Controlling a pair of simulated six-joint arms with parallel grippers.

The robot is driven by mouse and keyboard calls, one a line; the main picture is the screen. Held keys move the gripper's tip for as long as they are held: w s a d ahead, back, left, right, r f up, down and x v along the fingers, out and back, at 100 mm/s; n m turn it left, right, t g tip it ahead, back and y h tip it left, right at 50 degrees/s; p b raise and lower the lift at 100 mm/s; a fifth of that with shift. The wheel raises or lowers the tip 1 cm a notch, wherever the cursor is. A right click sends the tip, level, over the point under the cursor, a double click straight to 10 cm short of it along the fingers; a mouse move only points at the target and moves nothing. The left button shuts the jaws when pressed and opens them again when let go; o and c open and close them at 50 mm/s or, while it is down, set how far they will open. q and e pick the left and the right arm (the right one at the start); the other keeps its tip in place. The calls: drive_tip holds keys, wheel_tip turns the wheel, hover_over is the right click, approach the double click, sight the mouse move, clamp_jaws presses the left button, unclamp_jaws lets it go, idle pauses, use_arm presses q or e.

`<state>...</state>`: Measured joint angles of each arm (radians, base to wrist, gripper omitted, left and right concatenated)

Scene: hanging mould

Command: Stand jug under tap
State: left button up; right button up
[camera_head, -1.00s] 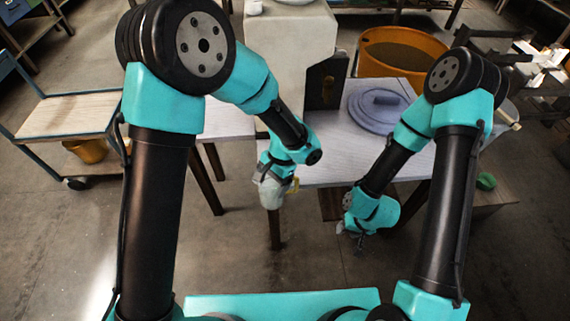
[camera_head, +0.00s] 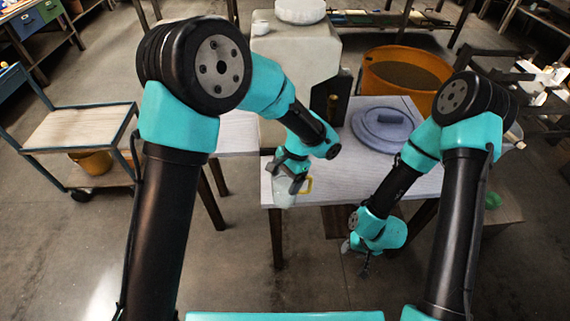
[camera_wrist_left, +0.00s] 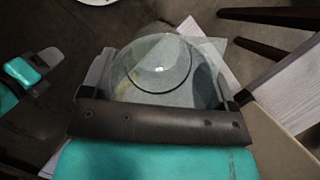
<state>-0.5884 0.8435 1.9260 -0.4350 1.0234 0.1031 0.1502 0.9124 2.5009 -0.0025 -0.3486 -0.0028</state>
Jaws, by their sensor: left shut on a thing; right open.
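The jug (camera_head: 285,194) is clear and pale with a yellow handle on its right side. My left gripper (camera_head: 290,179) is shut on it and holds it by the front left edge of the white table. In the left wrist view the round jug (camera_wrist_left: 158,62) sits between the fingers of the left gripper (camera_wrist_left: 160,88). A small brass-coloured part (camera_head: 332,103), which looks like the tap, is on a dark upright board beside the pale block, behind and right of the jug. My right gripper (camera_head: 360,258) is open and empty, in front of the table and below its top.
The white table (camera_head: 335,178) carries a round grey-blue lid (camera_head: 383,127). An orange tub (camera_head: 372,85) stands behind it. The pale block (camera_head: 285,52) has a white bowl (camera_head: 300,10) on top. A trolley (camera_head: 78,128) stands at left. The table's front part is clear.

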use_arm(q)
drive_tip(key=w+f, duration=0.1)
drive_tip(key=w, duration=0.9)
drive_tip(key=shift+w, duration=0.3)
drive_tip(key=shift+f, duration=1.75)
drive_tip(key=shift+f, duration=0.15)
drive_tip(key=o, duration=0.8)
drive_tip(key=shift+o, duration=0.2)
drive_tip(key=v, duration=1.2)
